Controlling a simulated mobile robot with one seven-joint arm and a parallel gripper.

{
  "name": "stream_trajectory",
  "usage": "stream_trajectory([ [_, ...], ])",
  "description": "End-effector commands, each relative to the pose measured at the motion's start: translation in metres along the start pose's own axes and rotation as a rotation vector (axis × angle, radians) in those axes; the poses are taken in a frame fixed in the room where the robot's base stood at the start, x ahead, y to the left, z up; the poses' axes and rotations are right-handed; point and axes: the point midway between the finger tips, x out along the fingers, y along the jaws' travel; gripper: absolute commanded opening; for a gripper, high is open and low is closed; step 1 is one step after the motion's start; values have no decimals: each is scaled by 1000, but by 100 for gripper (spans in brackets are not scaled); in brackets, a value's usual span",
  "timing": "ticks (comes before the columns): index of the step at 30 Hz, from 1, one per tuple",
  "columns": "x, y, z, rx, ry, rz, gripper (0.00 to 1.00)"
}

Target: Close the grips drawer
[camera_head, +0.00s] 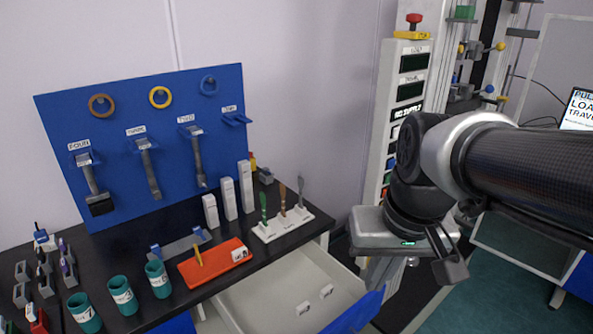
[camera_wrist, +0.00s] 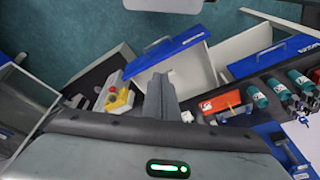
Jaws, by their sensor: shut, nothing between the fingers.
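An open drawer (camera_head: 283,303) with a pale interior projects from under the black-topped bench in the head view. Its blue front (camera_head: 358,314) is cut off by the lower edge. Two small pale pieces lie inside. The wrist view shows two blue drawer fronts, one (camera_wrist: 168,50) near the middle and one (camera_wrist: 262,60) to the right, with pale open interiors behind them. I cannot read which is the grips drawer. My gripper (camera_head: 454,272) is shut and empty, to the right of the drawer in the head view. Its fingers (camera_wrist: 160,92) also show in the wrist view, apparently apart from both fronts.
On the bench stand teal cups (camera_head: 122,295), an orange tray (camera_head: 214,262), white blocks (camera_head: 229,200) and a brush holder (camera_head: 282,224). A blue tool board (camera_head: 150,110) stands behind. The tester column (camera_head: 408,75) carries a red button (camera_head: 414,18). Teal floor (camera_wrist: 60,40) is clear.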

Motion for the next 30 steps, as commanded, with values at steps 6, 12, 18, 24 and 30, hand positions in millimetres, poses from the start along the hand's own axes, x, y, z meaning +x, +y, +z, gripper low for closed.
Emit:
stream_trajectory([
  [6, 102, 30, 14, 273, -334, -122, 0],
  [12, 189, 43, 37, 724, -592, -391, 0],
  [18, 266, 65, 41, 1216, -749, -755, 0],
  [24, 339, 115, 38, 1683, -773, -1176, 0],
  [30, 387, 164, 45, 1981, -706, -1496, 0],
])
